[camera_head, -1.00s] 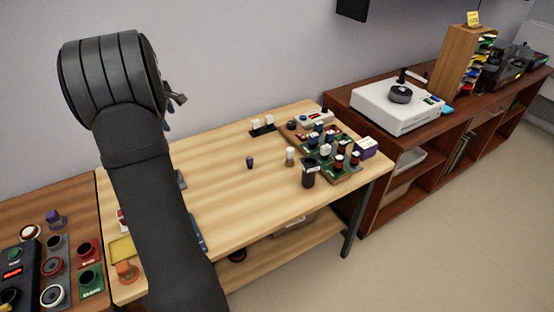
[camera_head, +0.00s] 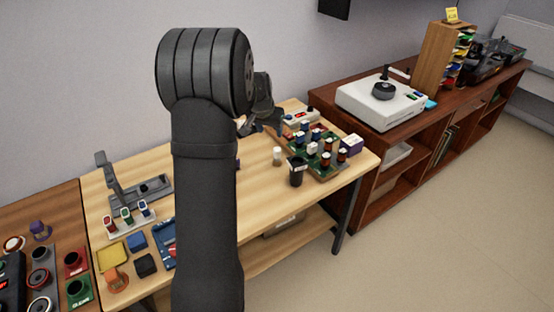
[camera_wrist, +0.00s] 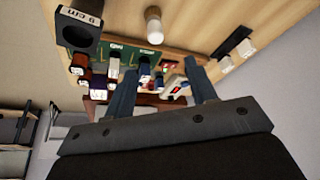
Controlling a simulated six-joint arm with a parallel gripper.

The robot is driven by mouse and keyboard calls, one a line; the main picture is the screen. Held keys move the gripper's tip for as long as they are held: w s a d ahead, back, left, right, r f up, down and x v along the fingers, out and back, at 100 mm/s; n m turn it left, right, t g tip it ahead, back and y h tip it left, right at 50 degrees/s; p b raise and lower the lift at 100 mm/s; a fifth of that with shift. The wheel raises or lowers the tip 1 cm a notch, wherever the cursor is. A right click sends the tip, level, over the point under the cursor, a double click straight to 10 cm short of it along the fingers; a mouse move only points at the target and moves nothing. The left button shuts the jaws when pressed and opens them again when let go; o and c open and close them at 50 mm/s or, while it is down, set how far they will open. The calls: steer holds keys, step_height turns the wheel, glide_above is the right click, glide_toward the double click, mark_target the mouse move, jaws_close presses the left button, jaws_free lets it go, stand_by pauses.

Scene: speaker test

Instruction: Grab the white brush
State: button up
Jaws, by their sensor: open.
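A small upright piece with a white body and a tan end (camera_head: 277,156) stands on the light wooden table (camera_head: 254,185). It may be the white brush, but it is too small to be sure. In the wrist view the same piece (camera_wrist: 153,24) stands beyond my fingers, apart from them. My gripper (camera_head: 263,127) is above the table's back part, behind and left of that piece. In the wrist view the two fingers of my gripper (camera_wrist: 162,82) are apart with nothing held between them. No other brush is recognisable.
A black cup (camera_head: 297,172) stands close to the white piece. A green board with several coloured parts (camera_head: 328,168) lies to the right. A black strip with white blocks (camera_wrist: 233,48) is near the wall. My arm hides the table's middle.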

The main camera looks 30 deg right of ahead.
mark_target(276, 149)
steer(key=x, duration=1)
steer(key=shift+s+x, duration=0.2)
steer(key=shift+x, duration=1.15)
steer(key=shift+s+x, duration=0.2)
steer(key=shift+x, duration=1.1)
steer(key=shift+d, duration=0.15)
steer(key=c, duration=1.1)
